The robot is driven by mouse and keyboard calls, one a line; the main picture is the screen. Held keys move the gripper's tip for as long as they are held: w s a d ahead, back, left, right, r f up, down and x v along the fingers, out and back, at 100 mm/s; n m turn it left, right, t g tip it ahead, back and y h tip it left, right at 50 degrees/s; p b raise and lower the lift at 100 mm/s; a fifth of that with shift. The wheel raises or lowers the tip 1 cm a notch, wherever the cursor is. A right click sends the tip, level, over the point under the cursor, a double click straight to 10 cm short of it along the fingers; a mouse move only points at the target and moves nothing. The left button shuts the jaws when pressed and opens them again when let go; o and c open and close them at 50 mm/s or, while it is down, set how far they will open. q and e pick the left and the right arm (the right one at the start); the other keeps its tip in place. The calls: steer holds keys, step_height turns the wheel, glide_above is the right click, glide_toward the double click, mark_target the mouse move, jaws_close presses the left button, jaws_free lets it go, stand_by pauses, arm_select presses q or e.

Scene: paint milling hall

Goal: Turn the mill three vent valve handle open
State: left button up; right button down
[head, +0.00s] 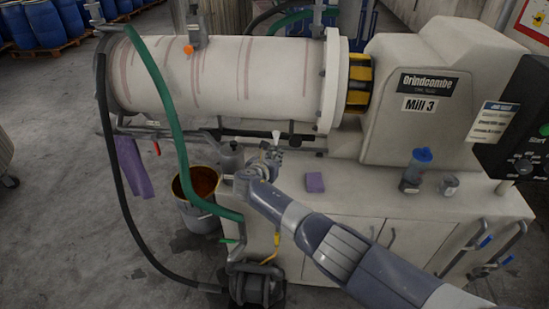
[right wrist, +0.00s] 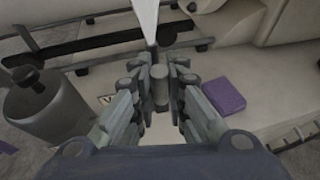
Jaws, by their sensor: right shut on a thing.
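The mill (head: 230,75), marked Mill 3, lies across the head view with its pale drum on the left. My right arm reaches in from the lower right, and its gripper (head: 268,158) is at the bench edge below the drum. The rest of the valve is hidden by the fingers. My left gripper is out of view.
A green hose (head: 178,130) hangs at the left, near a bucket of brown-orange liquid (head: 190,210). A blue-topped container (head: 415,170) stands farther right.

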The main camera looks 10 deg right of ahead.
steer(key=c, duration=1.6)
jaws_free()
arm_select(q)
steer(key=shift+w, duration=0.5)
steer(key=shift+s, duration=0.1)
arm_select(e)
steer(key=shift+s, duration=0.1)
steer(key=shift+s+a+r, duration=0.2)
steer(key=shift+s+a, duration=0.2)
steer(key=shift+s, duration=0.05)
steer(key=v, duration=1)
steer(key=shift+s+a+r, duration=0.1)
steer(key=shift+s+r, duration=0.05)
steer(key=shift+s, duration=0.05)
